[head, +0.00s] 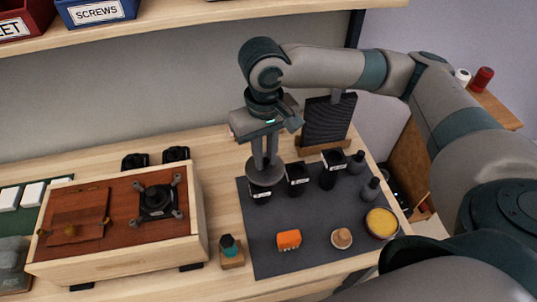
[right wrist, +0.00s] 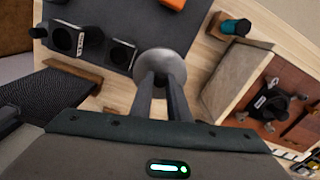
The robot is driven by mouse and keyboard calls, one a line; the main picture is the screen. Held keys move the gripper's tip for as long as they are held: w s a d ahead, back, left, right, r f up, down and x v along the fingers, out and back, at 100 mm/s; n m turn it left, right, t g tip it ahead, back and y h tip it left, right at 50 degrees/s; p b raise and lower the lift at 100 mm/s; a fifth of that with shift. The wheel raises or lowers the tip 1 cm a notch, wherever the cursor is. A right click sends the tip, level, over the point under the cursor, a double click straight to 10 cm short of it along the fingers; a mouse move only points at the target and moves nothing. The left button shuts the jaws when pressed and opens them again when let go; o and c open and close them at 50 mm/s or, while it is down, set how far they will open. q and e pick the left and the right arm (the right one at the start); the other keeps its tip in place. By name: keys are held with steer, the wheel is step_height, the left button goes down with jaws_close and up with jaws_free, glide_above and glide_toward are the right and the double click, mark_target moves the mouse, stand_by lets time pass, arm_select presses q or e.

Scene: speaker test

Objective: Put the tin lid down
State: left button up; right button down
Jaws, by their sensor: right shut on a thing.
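The tin lid (head: 265,173) is a round grey disc. My right gripper (head: 265,160) points down and is shut on it. The lid also shows between the fingertips in the right wrist view (right wrist: 160,63). In the head view a black tin (head: 260,194) with a white label shows right under the lid, near the mat's left edge; I cannot tell whether they touch. In the right wrist view the lid hides that spot. Other black tins (head: 297,181) (head: 332,172) stand to its right. My left gripper is not in view.
The dark mat (head: 257,249) bears an orange block (head: 289,239), a small round tan thing (head: 341,238), a yellow-filled bowl (head: 381,223) and dark bottles (head: 371,190). A wooden box (head: 120,262) stands left. A ribbed dark panel (head: 327,121) stands behind.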

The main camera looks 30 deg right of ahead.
steer(key=shift+w, duration=0.15)
steer(key=shift+w+n, duration=0.7)
steer(key=shift+n, duration=0.3)
steer(key=w+d+f+n+p, duration=0.2)
steer(key=w+n, duration=0.4)
steer(key=n, duration=0.5)
steer(key=w+d+f+n+p, duration=0.2)
steer(key=w+d+f+n, duration=0.2)
steer(key=n, duration=0.7)
steer(key=shift+w+d+f, duration=0.4)
steer(key=shift+w+d, duration=1)
steer(key=shift+w, duration=0.1)
steer(key=shift+f+p, duration=1.2)
steer(key=shift+f, duration=1.95)
